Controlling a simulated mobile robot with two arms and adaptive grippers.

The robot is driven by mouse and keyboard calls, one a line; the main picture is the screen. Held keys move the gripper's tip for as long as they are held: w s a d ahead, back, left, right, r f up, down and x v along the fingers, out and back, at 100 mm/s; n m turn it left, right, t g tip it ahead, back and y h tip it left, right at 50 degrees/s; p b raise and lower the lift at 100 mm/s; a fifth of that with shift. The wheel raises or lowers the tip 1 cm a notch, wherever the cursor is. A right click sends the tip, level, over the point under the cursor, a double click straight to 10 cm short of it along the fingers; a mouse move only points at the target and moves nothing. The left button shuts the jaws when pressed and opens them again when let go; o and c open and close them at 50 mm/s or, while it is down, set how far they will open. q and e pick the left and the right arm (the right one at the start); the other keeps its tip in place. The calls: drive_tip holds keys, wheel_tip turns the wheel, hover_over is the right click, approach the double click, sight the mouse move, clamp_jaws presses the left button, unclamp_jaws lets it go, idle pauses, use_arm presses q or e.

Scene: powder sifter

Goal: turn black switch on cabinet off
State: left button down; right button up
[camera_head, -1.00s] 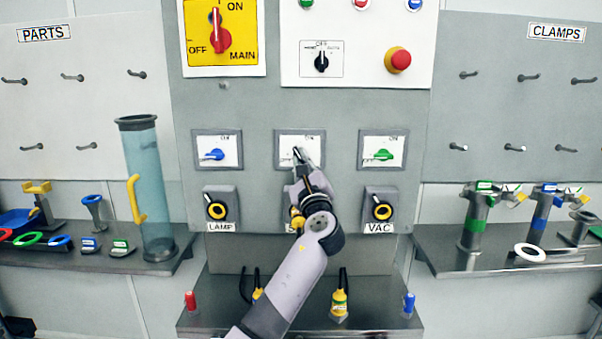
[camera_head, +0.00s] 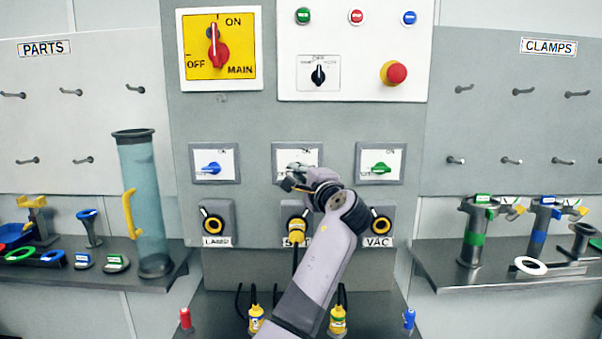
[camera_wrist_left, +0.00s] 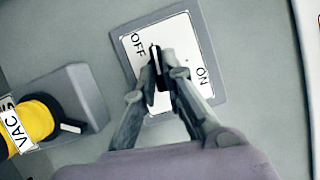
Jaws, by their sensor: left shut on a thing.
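The black switch (camera_wrist_left: 158,70) sits on a white plate (camera_wrist_left: 130,68) in a grey frame, the middle one of three on the cabinet (camera_head: 265,115). My left gripper (camera_wrist_left: 161,78) is shut on the switch's handle in the left wrist view. The handle's white-lined end points close beside the OFF label, with ON on the other side. In the head view my left gripper (camera_head: 287,184) lies in front of the lower part of the white plate and hides most of the switch. My right gripper is not in view.
A blue switch (camera_head: 210,168) is left of the middle plate and a green switch (camera_head: 380,168) right of it. Below are round sockets, the middle one with a yellow plug (camera_head: 297,230) close under my gripper. A red emergency button (camera_head: 397,73) is above.

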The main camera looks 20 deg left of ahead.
use_arm(q)
drive_tip(key=shift+a+r+n, duration=0.1)
drive_tip(key=shift+r+n, duration=0.35)
drive_tip(key=shift+n, duration=0.25)
drive_tip(key=c, duration=1.7)
unclamp_jaws()
drive_tip(key=shift+f+g, duration=0.2)
drive_tip(key=shift+g, duration=0.1)
drive_tip(key=shift+w+f, duration=0.1)
drive_tip(key=shift+f, duration=0.1)
drive_tip(key=v, duration=1.2)
drive_tip(key=shift+a, duration=0.1)
